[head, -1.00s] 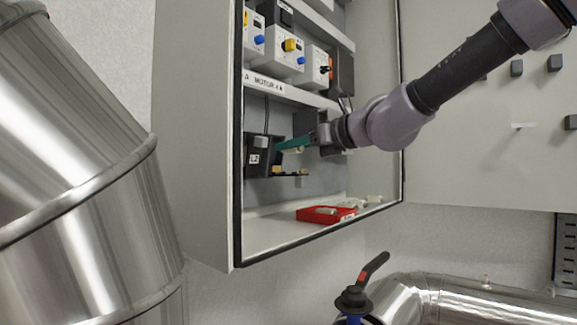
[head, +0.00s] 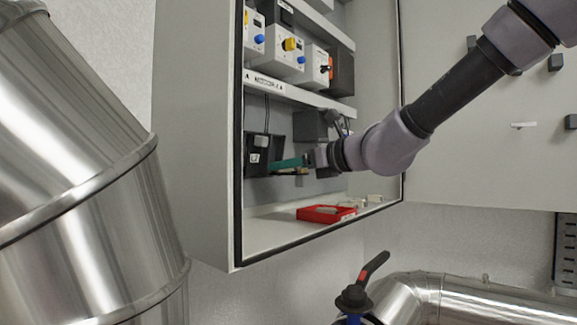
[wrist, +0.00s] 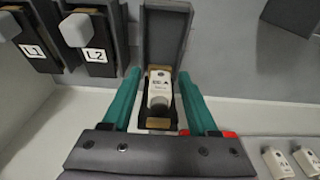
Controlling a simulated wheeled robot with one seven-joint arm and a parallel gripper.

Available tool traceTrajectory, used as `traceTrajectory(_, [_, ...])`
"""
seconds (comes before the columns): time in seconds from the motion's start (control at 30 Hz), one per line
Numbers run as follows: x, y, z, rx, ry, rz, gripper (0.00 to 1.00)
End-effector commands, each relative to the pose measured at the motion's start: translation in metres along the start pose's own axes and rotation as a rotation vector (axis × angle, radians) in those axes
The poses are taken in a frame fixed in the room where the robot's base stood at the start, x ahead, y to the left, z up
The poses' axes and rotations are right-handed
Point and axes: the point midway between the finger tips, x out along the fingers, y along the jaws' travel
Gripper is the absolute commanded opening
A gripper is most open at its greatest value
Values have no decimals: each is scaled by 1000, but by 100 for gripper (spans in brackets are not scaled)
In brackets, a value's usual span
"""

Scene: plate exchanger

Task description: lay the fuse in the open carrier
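The open carrier is dark with brass clips; in the wrist view (wrist: 163,32) its lid stands up and its bed lies between my fingers. The white fuse (wrist: 159,88) lies lengthwise along the bed, between the upper and lower brass pieces; whether it is fully seated in both clips I cannot tell. My gripper (wrist: 160,74) has its two green fingers apart, one on each side of the fuse, with gaps to it. In the head view my gripper (head: 272,165) is low at the carrier; the fuse is hidden there.
Closed carriers marked L1 (wrist: 32,50) and L2 (wrist: 95,55) stand left of the open one. A red tray (head: 312,216) with a pale piece in it sits on the cabinet floor, with loose fuses (wrist: 277,163) near it. A shelf (head: 290,92) with devices is above.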

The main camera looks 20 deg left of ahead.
Motion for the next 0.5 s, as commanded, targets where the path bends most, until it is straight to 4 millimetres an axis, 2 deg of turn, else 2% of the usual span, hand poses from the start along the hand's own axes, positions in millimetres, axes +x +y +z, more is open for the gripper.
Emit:
traceTrajectory(0.27, [-3, 0, 4, -1, -1, -1, 59])
traceTrajectory(0.37, [-16, -1, 4, -2, -2, -3, 59])
traceTrajectory(0.5, [-45, -1, 4, -3, -3, -4, 59])
